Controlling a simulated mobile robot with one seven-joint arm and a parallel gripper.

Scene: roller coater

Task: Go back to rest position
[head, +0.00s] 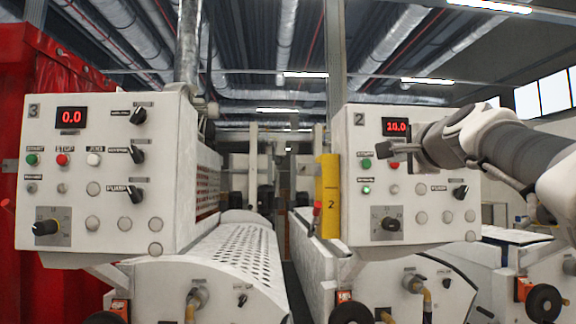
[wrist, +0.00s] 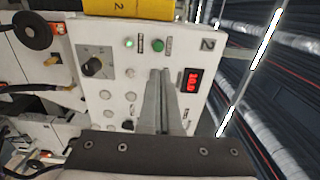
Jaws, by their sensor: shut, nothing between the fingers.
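My gripper (head: 388,150) is shut and empty in front of the control panel marked 2 (head: 345,225). In the head view its tips point left, near the green button (head: 366,164), and it hides part of the panel's upper row. A small green lamp (head: 366,190) is lit below that button. The red display (head: 396,127) reads 10.0. The wrist view shows my closed fingers (wrist: 160,73) over the same panel (wrist: 112,50), turned sideways, with its display (wrist: 192,79) beside them. I cannot tell whether the fingertips touch the panel.
Panel 3 (head: 175,200) stands to the left, its display (head: 70,117) reading 0.0. A perforated white cover (head: 235,260) and a yellow post (head: 328,190) lie between the panels. A red curtain (head: 50,70) is at far left. Ducts and lights run overhead.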

